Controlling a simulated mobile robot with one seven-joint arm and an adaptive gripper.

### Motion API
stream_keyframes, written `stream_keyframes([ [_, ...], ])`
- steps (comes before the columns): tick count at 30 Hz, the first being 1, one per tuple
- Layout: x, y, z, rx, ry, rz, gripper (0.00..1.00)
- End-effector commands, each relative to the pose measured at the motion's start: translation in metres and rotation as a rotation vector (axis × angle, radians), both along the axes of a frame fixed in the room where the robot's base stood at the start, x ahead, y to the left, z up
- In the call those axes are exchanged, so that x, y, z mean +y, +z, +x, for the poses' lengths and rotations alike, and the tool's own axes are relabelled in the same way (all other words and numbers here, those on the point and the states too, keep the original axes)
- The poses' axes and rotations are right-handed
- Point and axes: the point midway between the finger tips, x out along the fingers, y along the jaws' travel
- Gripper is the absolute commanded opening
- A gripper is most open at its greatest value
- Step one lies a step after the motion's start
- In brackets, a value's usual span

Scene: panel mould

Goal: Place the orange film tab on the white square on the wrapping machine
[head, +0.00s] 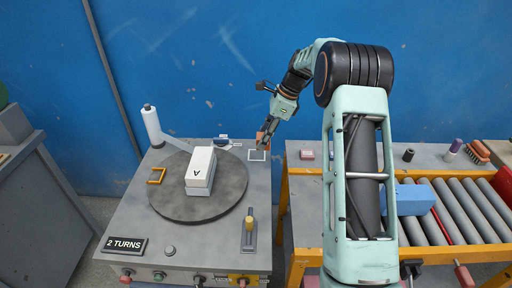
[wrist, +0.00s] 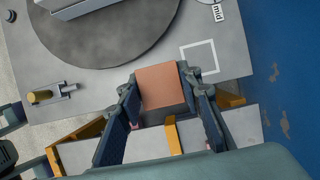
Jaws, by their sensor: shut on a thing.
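My gripper (wrist: 163,98) is shut on the orange film tab (wrist: 162,84), a flat orange-brown square held between both fingers. In the head view the tab (head: 261,137) hangs below my gripper (head: 267,131), near the back right corner of the wrapping machine (head: 120,255). The white square (head: 265,159) is an outline on the machine's grey top. In the wrist view the white square (wrist: 214,53) lies just up and right of the tab, uncovered. The tab appears to be above the machine top; its exact height is hard to tell.
A round turntable (head: 225,205) carries a white-topped block (head: 201,165). A white film roll (head: 152,125) stands behind it. A lever with a yellow knob (head: 249,227) rises at the front right. A roller conveyor (head: 455,210) with a blue block stands to the right, across a narrow gap.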

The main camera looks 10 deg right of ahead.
Motion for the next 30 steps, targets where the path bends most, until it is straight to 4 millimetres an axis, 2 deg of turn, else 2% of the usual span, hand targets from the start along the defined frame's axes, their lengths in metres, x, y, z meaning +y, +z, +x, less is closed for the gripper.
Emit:
stream_keyframes([
  [6,0.005,-0.018,0.032,0.003,0.001,0.001,0.04],
  [15,0.008,-0.056,0.063,0.001,0.000,0.001,0.04],
  [26,0.009,-0.071,0.075,0.001,0.000,0.000,0.04],
  [30,0.009,-0.088,0.076,0.003,0.000,0.001,0.04],
])
